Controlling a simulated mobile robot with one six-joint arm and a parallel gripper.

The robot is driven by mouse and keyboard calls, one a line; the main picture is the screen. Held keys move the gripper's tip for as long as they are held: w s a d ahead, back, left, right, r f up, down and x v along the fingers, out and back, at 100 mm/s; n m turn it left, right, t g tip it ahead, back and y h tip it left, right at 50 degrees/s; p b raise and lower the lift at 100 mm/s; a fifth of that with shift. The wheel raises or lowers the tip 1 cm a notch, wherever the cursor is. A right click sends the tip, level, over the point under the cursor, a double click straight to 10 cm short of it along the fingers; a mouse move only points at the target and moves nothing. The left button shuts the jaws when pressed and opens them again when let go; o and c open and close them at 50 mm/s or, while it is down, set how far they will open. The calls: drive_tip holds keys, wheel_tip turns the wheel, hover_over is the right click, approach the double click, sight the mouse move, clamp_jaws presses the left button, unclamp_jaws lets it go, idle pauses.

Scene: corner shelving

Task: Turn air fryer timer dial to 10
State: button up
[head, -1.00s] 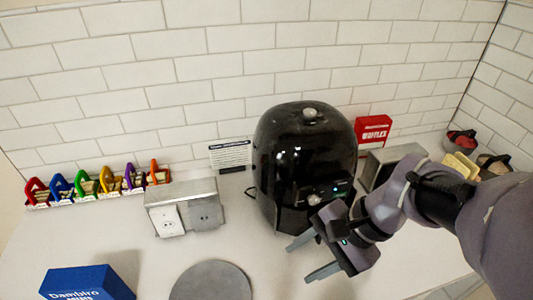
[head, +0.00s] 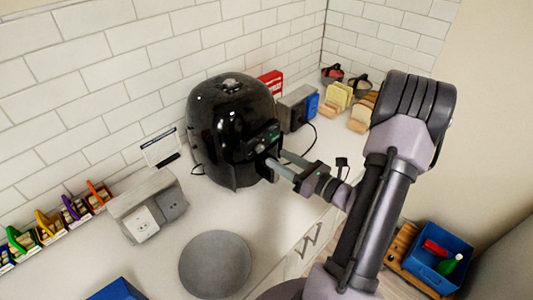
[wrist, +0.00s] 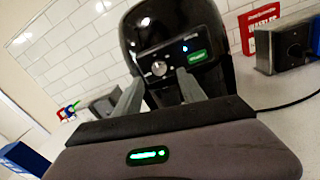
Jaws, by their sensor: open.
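The black air fryer (head: 225,115) stands on the counter against the tiled wall. Its control panel shows in the wrist view, with a round silver dial (wrist: 159,68), a green label (wrist: 197,57) and a small blue light. My gripper (head: 276,158) is open in front of the panel, its two fingers pointing at the fryer. In the wrist view the fingers (wrist: 158,80) lie to the lower left and lower right of the dial, with nothing between them. I cannot tell whether a fingertip touches the fryer. The dial's number markings are too small to read.
A red box (head: 270,82) and a grey appliance (head: 297,107) stand right of the fryer. A metal outlet box (head: 148,205) and a round grey plate (head: 214,264) are to its left and front. Bread (head: 362,115) lies farther right. A blue bin (head: 440,262) is below, beyond the counter edge.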

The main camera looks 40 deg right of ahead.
sight(262, 149)
drive_tip(key=w, duration=0.3)
drive_tip(key=w+a, duration=0.1)
drive_tip(key=w, duration=0.1)
drive_tip(key=shift+w, duration=0.1)
clamp_jaws()
